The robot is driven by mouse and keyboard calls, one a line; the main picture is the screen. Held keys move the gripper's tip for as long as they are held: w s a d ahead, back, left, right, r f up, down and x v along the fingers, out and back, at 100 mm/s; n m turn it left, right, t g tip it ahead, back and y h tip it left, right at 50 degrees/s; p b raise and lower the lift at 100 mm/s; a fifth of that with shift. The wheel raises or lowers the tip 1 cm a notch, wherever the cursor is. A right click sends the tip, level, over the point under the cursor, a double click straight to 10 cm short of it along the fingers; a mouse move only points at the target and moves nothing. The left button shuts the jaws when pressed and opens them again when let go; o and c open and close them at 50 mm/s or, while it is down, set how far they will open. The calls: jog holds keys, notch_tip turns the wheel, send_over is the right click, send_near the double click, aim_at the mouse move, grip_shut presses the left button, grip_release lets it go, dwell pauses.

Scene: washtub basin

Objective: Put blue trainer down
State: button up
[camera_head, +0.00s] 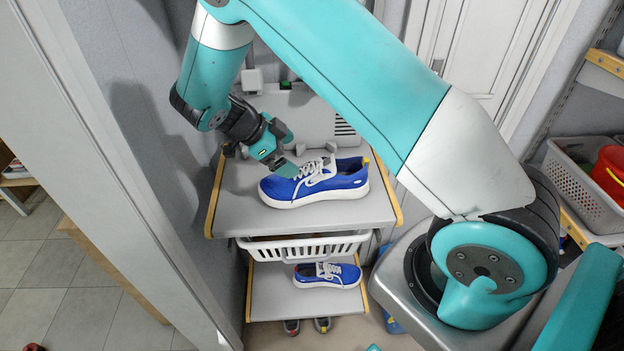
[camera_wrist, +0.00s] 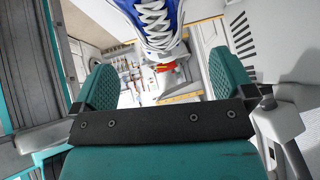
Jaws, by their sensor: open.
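A blue trainer (camera_head: 345,181) with a white sole and white laces sits upright on the grey top shelf (camera_head: 240,217). My gripper (camera_head: 286,166) is at the left of the trainer, close beside its laces; I cannot tell whether it touches. In the wrist view the two teal fingers of my gripper (camera_wrist: 162,82) are wide apart with nothing between them. There the trainer (camera_wrist: 172,14) shows at the top edge, beyond the fingers, partly cut off. A second blue trainer (camera_head: 327,280) lies on a lower shelf.
A white basket (camera_head: 310,249) hangs under the top shelf. Grey shoes (camera_head: 322,325) stand at the bottom. A grey crate (camera_head: 583,190) with a red bucket (camera_head: 612,172) stands on shelving at right.

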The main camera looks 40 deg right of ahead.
aim_at(314, 176)
jog(key=p+x, duration=0.1)
jog(key=x, duration=0.3)
jog(key=shift+s+d+f, duration=0.1)
jog(key=shift+d+f, duration=0.2)
jog(key=shift+p+x, duration=1.75)
jog(key=shift+x, duration=0.9)
jog(key=shift+s+a, duration=0.15)
jog(key=c, duration=1.2)
jog(key=shift+o, duration=0.2)
jog(key=shift+r, duration=0.1)
